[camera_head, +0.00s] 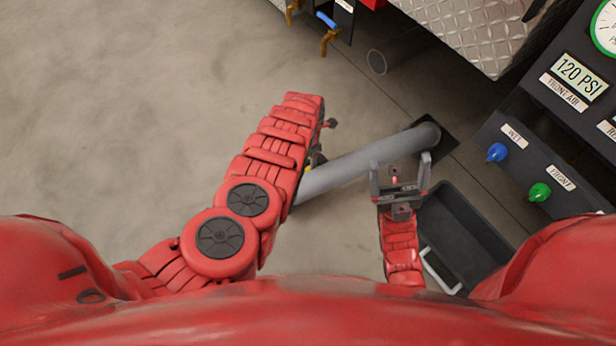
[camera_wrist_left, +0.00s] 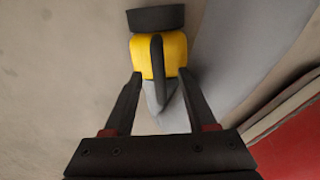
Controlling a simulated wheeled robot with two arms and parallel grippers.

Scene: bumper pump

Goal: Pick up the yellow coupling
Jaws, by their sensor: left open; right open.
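The yellow coupling (camera_wrist_left: 143,58) shows in the left wrist view, with a black end piece (camera_wrist_left: 155,18) above it, a dark loop across its middle and a grey tapered part below. My left gripper (camera_wrist_left: 160,76) is open, with one finger on each side of the coupling's lower end; contact cannot be told. In the head view, only a small yellow patch (camera_head: 308,168) shows beside my left gripper (camera_head: 325,142), mostly hidden by my left arm. My right gripper (camera_head: 400,163) is open and empty, over the grey pipe's right part.
A thick grey pipe (camera_head: 345,172) runs from beside my left arm to a dark floor plate (camera_head: 447,142). A black tray (camera_head: 470,245) lies right of my right arm. A dark control panel (camera_head: 520,150) with blue and green knobs stands at right. Bare floor lies left.

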